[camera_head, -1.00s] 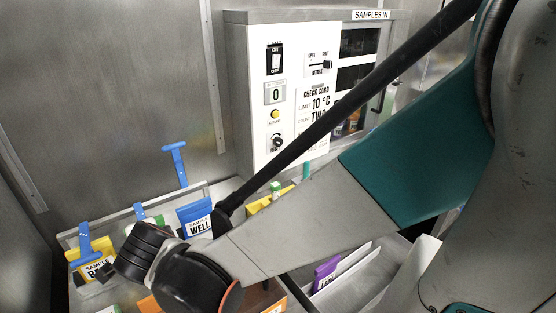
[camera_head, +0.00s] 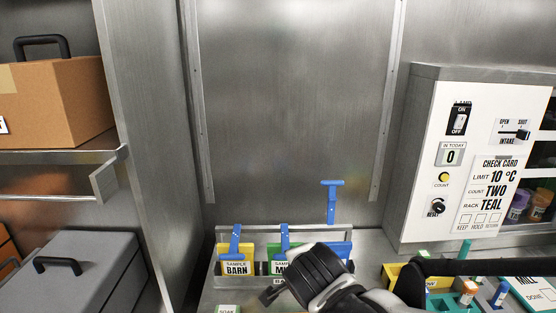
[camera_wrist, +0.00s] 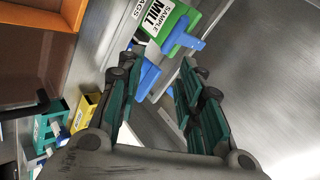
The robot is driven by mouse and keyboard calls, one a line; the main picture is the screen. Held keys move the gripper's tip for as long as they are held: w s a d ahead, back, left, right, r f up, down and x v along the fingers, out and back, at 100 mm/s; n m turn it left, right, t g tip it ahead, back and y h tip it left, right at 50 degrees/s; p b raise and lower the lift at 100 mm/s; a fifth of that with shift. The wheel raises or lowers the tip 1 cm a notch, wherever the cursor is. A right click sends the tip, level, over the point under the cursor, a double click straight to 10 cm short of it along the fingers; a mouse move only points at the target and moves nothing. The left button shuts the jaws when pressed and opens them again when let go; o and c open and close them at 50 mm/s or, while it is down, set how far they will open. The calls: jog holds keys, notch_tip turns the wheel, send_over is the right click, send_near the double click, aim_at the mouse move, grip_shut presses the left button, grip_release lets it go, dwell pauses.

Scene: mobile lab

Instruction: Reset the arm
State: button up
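My gripper (camera_wrist: 155,80) shows in the wrist view with its two teal-padded fingers apart and nothing clearly held between them. Beyond the fingers is the green MILL sample bag (camera_wrist: 170,22) with blue tool-like parts below it. In the head view my dark wrist covers part of the bag rack (camera_head: 232,235). The yellow BARN bag (camera_head: 236,267) stands at its left, the green MILL bag (camera_head: 279,267) in the middle, and a blue bag (camera_head: 340,250) at its right, mostly hidden by my wrist. My fingers are mostly hidden in the head view.
The white SAMPLES IN cabinet (camera_head: 425,165) stands at the right, its counter reading 0. A shelf with a cardboard box (camera_head: 55,105) and a grey case (camera_head: 75,275) are at the left. The metal back wall is bare.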

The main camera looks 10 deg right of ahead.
jog(key=s+d+r+n+g+y, duration=0.1)
jog(key=s+d+n, duration=0.3)
jog(key=s+n, duration=0.8)
jog(key=shift+r+n+g+y, duration=0.45)
jog(key=shift+n+g, duration=0.25)
jog(key=shift+n, duration=1.6)
